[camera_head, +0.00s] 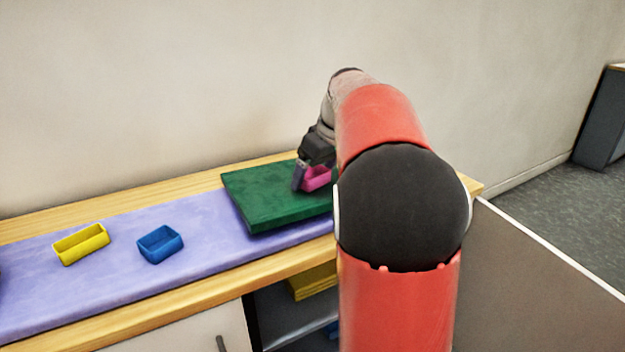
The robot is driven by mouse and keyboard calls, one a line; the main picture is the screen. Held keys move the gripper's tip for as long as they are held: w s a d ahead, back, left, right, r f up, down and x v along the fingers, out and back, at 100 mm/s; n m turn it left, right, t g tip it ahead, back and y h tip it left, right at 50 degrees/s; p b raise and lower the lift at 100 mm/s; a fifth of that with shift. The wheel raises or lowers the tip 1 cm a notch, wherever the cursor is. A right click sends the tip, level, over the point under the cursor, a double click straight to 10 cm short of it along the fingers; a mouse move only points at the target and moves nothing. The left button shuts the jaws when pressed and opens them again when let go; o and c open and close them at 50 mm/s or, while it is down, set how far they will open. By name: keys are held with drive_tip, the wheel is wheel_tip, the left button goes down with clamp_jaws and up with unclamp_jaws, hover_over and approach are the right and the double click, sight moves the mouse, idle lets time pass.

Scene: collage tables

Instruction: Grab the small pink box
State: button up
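A small pink box (317,179) is on or just above the green board (258,206), close to my red arm. Only part of the box shows; my gripper and arm cover the rest. My gripper (300,178) reaches down over the green board right at the left side of the pink box. One dark finger shows in front of the box's left end. The other finger is hidden, so I cannot tell whether the gripper is open or shut on the box.
A blue box (160,245) and a yellow box (82,245) stand on the purple mat (115,285) to the left. The wooden table (190,292) backs onto a wall. A grey panel (530,290) is at right. The mat between the blue box and board is clear.

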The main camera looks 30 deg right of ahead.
drive_tip(key=c, duration=0.7)
drive_tip(key=shift+r, duration=0.1)
